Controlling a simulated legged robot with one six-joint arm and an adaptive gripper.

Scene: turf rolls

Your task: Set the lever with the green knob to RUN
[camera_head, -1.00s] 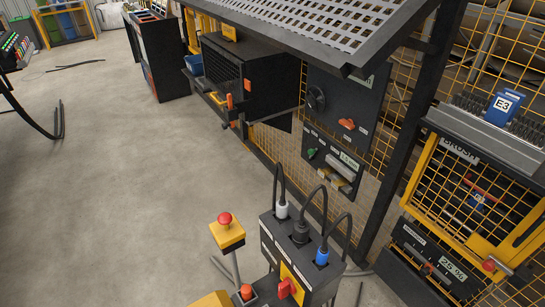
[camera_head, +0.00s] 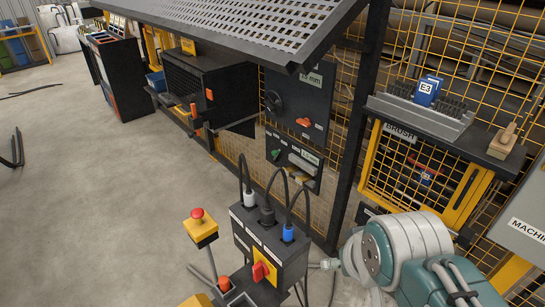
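The green knob (camera_head: 275,155) sits at the left of the lower part of a dark control panel (camera_head: 302,108) in the middle of the view. It is small, and I cannot read the labels around it or tell its setting. My arm shows at the lower right, well to the right of and nearer than the panel. My gripper's fingertips cannot be made out, so I cannot tell whether it is open or shut.
A dark box with plugs and a red switch (camera_head: 262,272) stands in front of the panel. A yellow post with a red button (camera_head: 200,228) is left of it. A perforated canopy (camera_head: 250,25) overhangs the panel.

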